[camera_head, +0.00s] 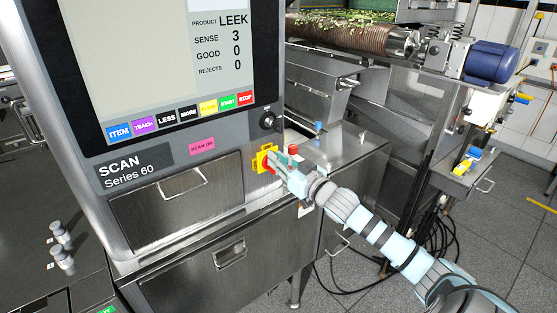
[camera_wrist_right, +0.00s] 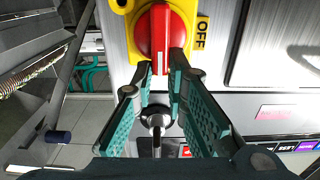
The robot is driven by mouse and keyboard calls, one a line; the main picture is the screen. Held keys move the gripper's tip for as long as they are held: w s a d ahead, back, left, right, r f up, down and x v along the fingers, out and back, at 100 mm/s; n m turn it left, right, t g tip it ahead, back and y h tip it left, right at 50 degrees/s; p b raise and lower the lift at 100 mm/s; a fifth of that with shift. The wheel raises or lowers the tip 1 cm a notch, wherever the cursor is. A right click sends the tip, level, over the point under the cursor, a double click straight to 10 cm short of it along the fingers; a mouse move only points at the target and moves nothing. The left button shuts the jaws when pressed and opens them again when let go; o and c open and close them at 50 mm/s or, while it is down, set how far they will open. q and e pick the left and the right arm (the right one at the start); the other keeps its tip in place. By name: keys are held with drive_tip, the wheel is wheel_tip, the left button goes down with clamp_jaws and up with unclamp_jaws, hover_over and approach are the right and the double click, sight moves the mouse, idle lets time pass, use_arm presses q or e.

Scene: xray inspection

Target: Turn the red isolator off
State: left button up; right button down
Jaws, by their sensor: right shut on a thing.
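The red isolator (camera_head: 267,160) is a red rotary knob on a yellow plate, on the front of the scanner cabinet below the screen. In the right wrist view the red knob (camera_wrist_right: 160,44) fills the top centre, with a white line on its handle and a yellow "OFF" label (camera_wrist_right: 203,32) beside it. My right gripper (camera_head: 274,161) reaches in from the lower right. Its two green fingers (camera_wrist_right: 161,62) are on both sides of the knob's handle, shut on it. My left gripper is not in view.
The screen (camera_head: 175,60) with coloured buttons stands above. A black key switch (camera_head: 267,120) is just above the knob, with steel drawers (camera_head: 178,205) to the left. A steel ledge (camera_head: 345,150) with small buttons is to the right. A conveyor with a blue motor (camera_head: 490,62) stands behind.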

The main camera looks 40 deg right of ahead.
drive_tip(key=shift+a+n, duration=0.1)
drive_tip(key=shift+n, duration=0.2)
drive_tip(key=n, duration=0.1)
drive_tip(key=n+p, duration=0.1)
drive_tip(key=n, duration=0.1)
drive_tip(key=shift+a+n, duration=0.3)
drive_tip(key=shift+a, duration=0.1)
drive_tip(key=n, duration=0.3)
drive_tip(key=a+n, duration=0.1)
drive_tip(key=shift+f+n, duration=0.3)
drive_tip(key=shift+f, duration=0.1)
drive_tip(key=n, duration=0.3)
drive_tip(key=f+n, duration=0.1)
drive_tip(key=shift+a, duration=0.3)
drive_tip(key=n, duration=0.1)
drive_tip(key=n+b, duration=0.1)
drive_tip(key=n, duration=0.3)
drive_tip(key=shift+a+f, duration=0.1)
drive_tip(key=shift+f, duration=0.25)
drive_tip(key=c, duration=1.8)
unclamp_jaws()
drive_tip(key=shift+w, duration=0.1)
drive_tip(key=shift+c, duration=0.2)
drive_tip(key=shift+o, duration=1.2)
drive_tip(key=shift+f, duration=0.15)
